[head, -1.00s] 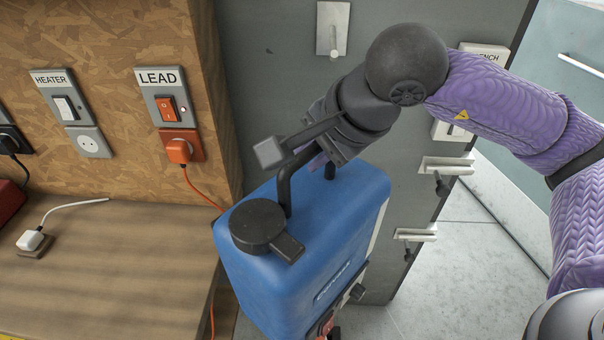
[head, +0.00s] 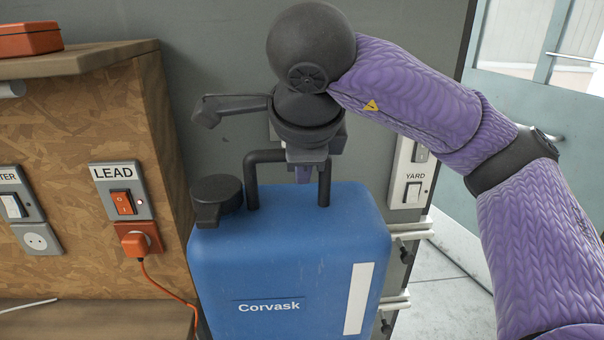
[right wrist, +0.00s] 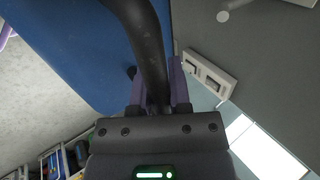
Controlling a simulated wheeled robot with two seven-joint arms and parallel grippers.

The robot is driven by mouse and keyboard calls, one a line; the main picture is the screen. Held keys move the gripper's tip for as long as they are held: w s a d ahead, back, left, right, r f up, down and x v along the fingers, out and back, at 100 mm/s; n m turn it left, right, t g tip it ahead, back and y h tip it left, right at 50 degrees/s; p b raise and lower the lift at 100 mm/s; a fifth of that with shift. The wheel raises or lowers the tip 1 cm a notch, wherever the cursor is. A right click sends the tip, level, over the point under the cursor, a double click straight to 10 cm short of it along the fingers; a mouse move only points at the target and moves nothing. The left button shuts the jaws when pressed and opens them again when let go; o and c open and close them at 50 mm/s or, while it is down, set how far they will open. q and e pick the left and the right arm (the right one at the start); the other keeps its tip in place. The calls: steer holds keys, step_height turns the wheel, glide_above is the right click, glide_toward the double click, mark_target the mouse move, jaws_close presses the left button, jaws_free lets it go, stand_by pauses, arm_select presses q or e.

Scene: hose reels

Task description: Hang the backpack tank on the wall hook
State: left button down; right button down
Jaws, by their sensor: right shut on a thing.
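The blue backpack tank (head: 270,255) hangs upright below my right gripper in the head view, its label facing me. It has a black cap (head: 218,198) and a black carry handle (head: 252,180) on top. My right gripper (head: 303,172) is shut on that handle. In the right wrist view the black handle (right wrist: 148,50) runs between the fingers (right wrist: 165,85), with the blue tank (right wrist: 70,50) beside it. My left gripper is not in view.
The grey wall panel (head: 215,60) stands behind the tank. A YARD switch plate (head: 410,180) and pale brackets (head: 410,230) are to its right. At left are a chipboard wall with the LEAD switch (head: 122,202), an orange cord (head: 165,285) and a shelf (head: 80,60).

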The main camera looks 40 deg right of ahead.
steer(key=shift+w+d+f+b, duration=0.1)
steer(key=shift+w+d+b, duration=0.3)
steer(key=shift+w, duration=0.25)
steer(key=shift+w+d+b, duration=0.35)
steer(key=shift+w, duration=0.25)
steer(key=shift+w+d+b, duration=0.2)
steer(key=shift+w+d, duration=0.1)
steer(key=shift+w, duration=0.2)
steer(key=shift+w+d+b, duration=0.15)
steer(key=shift+w+d, duration=0.15)
steer(key=shift+w, duration=0.2)
steer(key=w+d+f+p, duration=0.2)
steer(key=w+d, duration=0.2)
steer(key=w, duration=0.3)
steer(key=shift+d+p, duration=0.25)
steer(key=shift+p, duration=0.1)
steer(key=shift+w+f, duration=0.1)
steer(key=shift+f, duration=0.2)
steer(key=shift+c, duration=2.4)
jaws_free()
steer(key=shift+f, duration=0.1)
